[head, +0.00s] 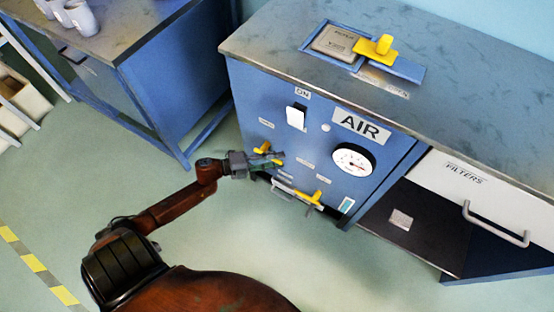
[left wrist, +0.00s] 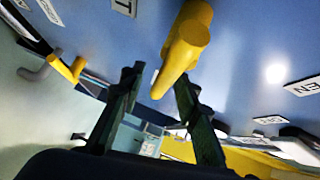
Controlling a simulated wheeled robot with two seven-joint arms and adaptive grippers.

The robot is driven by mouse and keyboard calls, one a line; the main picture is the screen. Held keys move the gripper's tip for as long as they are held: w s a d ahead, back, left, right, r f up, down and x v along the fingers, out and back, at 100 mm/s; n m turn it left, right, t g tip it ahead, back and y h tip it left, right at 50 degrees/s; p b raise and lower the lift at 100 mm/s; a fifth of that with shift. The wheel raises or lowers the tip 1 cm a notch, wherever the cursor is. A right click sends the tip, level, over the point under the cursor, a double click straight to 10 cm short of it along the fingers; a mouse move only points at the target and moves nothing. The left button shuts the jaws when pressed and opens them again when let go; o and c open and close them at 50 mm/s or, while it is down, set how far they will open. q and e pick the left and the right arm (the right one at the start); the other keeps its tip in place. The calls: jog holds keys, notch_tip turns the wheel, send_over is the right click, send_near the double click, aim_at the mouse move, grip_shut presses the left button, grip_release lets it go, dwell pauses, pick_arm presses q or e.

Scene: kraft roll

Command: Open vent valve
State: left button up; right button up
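The blue AIR cabinet (head: 290,120) has two yellow valve handles on its front. The upper left handle (head: 263,147) is beside my left gripper (head: 268,160). The lower right handle (head: 314,198) is near the bottom edge. I cannot read which one is the vent valve. In the left wrist view, a large yellow handle (left wrist: 187,40) reaches down toward the gap between the two dark fingers of my left gripper (left wrist: 155,80). The fingers are apart, and I see no clear grip on it. A smaller yellow handle (left wrist: 66,70) shows at the left. My right gripper is not in view.
A yellow-handled piece (head: 376,50) sits on the top. A drawer with a grey handle (head: 495,225) is at right. A bench with mugs (head: 75,15) stands at left. The floor between is clear.

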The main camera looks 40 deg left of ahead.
pick_arm(q)
grip_shut()
dwell(0.6)
